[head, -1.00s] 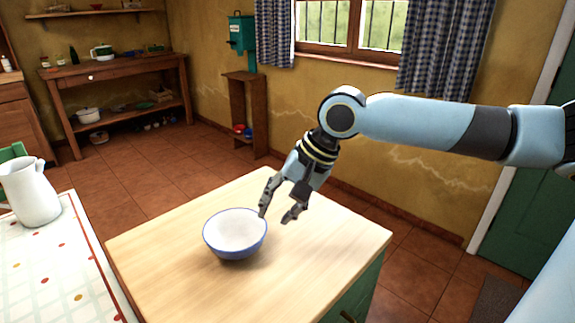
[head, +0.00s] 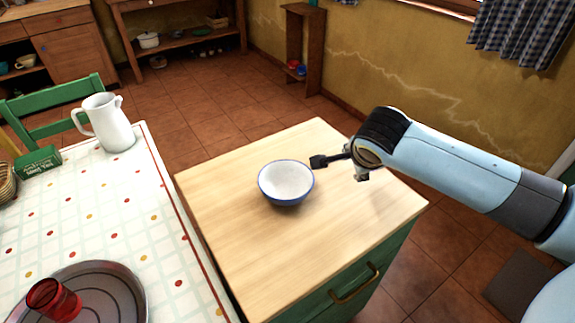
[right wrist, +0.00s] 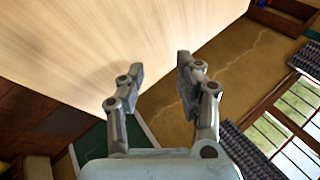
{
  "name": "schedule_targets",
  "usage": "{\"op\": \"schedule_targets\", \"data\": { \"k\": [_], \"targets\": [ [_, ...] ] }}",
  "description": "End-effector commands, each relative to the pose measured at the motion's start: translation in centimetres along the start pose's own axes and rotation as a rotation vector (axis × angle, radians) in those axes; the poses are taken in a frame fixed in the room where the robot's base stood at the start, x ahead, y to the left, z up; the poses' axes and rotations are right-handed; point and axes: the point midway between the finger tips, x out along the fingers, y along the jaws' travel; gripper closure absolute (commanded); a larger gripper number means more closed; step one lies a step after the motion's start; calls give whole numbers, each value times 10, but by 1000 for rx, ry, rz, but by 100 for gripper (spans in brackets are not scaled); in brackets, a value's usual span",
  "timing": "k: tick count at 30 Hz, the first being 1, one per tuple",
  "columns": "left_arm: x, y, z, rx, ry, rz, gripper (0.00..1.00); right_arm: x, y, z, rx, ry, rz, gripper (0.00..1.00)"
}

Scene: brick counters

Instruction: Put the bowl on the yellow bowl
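A white bowl with a blue rim (head: 286,183) stands upright on the wooden counter top (head: 240,235) in the head view. It looks empty. My right gripper (head: 341,166) is just right of the bowl, with a dark fingertip pointing at its rim and a small gap between them. In the right wrist view the right gripper (right wrist: 157,68) has its two fingers spread with nothing between them; the bowl is outside that view. I cannot make out a yellow bowl for certain in either view. My left gripper is not in view.
A table with a checked cloth (head: 100,190) stands at the left. It holds a white pitcher (head: 108,124), a green box (head: 38,160), a round tray (head: 130,295) and a red glass (head: 52,298). The counter around the bowl is clear.

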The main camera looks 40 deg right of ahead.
Motion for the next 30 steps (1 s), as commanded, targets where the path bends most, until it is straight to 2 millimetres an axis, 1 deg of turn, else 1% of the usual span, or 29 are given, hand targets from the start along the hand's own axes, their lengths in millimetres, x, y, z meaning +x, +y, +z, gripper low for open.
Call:
{"op": "schedule_targets", "data": {
  "k": [1,2,3,5,6,9,12,14,17,25,27,30],
  "targets": [
    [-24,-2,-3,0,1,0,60,-19,5,20,70,16,20,65],
    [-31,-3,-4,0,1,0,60,-26,9,32,103,28,27,65],
    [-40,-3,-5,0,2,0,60,-35,15,49,139,38,40,65],
    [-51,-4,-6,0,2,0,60,-50,22,75,179,40,62,65],
    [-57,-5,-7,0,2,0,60,-61,25,92,195,33,76,65],
    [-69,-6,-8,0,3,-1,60,-84,29,132,233,-10,113,65],
    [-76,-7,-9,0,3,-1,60,-99,27,156,264,-50,134,65],
    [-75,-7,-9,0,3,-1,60,-99,25,159,267,-56,134,65],
    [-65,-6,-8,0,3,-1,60,-90,27,159,266,-55,132,65],
    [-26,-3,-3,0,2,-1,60,-50,33,162,265,-56,130,65],
    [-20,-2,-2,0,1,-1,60,-43,34,162,265,-56,131,65],
    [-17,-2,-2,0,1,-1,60,-40,33,163,265,-56,132,65]
  ]
}}
